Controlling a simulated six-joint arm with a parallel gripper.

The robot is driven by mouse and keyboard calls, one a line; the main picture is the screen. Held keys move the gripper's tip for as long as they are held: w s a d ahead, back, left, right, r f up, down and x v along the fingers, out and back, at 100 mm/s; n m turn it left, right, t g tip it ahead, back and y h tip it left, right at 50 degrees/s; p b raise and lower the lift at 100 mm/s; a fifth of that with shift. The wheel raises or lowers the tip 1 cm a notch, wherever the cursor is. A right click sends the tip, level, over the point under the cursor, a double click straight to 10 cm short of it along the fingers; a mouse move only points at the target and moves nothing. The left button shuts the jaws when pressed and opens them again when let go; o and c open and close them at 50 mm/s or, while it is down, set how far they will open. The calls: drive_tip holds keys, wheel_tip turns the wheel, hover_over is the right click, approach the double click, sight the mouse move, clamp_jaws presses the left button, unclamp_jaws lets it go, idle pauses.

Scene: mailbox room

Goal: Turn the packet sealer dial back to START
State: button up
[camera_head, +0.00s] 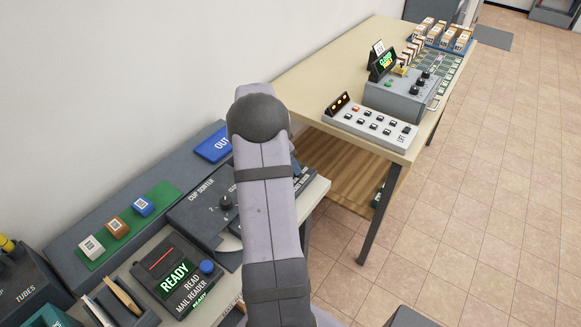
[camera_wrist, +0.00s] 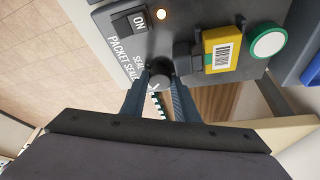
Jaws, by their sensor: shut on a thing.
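In the wrist view the packet sealer (camera_wrist: 196,22) is a dark grey panel lettered PACKET SEALER. Its dark round dial (camera_wrist: 161,67) sits near the panel's lower edge, close to partly covered SEAL lettering. My gripper (camera_wrist: 160,84) has its two fingers on either side of the dial and is shut on it. A pale mark shows at the dial's near side, but I cannot tell its exact setting. No START label is readable. A yellow packet (camera_wrist: 222,50) with a barcode lies right of the dial. In the head view my arm hides the gripper and dial.
In the head view, the cup sorter (camera_head: 205,208) and mail reader (camera_head: 176,276) stand left of my arm. Open floor lies right.

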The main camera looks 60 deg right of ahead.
drive_tip(key=shift+n+t+b, duration=0.4)
drive_tip(key=shift+n+b, duration=0.15)
drive_tip(key=shift+n, duration=0.45)
drive_tip(key=o, duration=1.1)
drive_tip(key=shift+c, duration=0.2)
drive_tip(key=b+v, duration=0.1)
drive_tip(key=v, duration=0.6)
drive_tip(key=shift+r, duration=0.2)
drive_tip(key=shift+a, duration=0.2)
